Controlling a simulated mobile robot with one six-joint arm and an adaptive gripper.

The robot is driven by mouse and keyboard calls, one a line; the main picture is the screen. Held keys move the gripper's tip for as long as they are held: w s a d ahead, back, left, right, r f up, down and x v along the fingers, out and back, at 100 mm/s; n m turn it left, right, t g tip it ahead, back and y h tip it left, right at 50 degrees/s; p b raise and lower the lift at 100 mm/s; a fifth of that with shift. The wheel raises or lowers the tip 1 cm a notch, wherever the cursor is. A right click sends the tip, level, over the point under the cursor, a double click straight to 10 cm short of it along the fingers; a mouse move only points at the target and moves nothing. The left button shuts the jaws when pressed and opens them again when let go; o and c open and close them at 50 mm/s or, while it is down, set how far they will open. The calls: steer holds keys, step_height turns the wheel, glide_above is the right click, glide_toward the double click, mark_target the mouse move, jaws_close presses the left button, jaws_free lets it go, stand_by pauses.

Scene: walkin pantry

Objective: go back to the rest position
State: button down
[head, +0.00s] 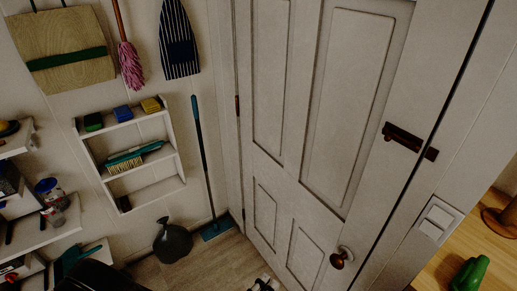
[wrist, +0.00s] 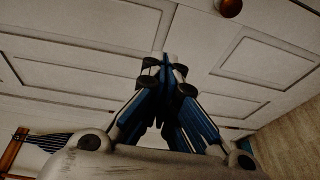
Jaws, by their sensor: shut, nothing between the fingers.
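My gripper (wrist: 168,66) is in the middle of the wrist view. Its blue and black fingers are together at the tips, and it holds nothing. Behind it in the wrist view is a pale panelled door (wrist: 70,52). The same door (head: 330,100) fills the middle of the head view. A small part at the bottom edge of the head view may be my gripper, but it is too cut off to tell.
The door has a round knob (head: 342,258) and a dark latch (head: 403,137). At left are a white wall rack (head: 128,150), shelves, a dark bag (head: 172,241) and a broom (head: 204,155). A green object (head: 470,273) lies on the wooden surface at right. Some floor is clear.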

steer(key=s+d+r+m+g+y, duration=0.1)
steer(key=s+d+r+m+g, duration=0.2)
steer(key=d+r+m+g, duration=0.3)
steer(key=s+d+r+m+g+y, duration=0.1)
steer(key=s+d+r+m+g, duration=0.2)
steer(key=d+r+g, duration=0.4)
step_height(320, 180, up, 9)
steer(key=s+m+t+y, duration=0.1)
steer(key=t+y, duration=0.3)
steer(key=y, duration=0.4)
steer(key=shift+s+a+m+y, duration=0.15)
steer(key=shift+s+m+y, duration=0.15)
steer(key=shift+s, duration=0.1)
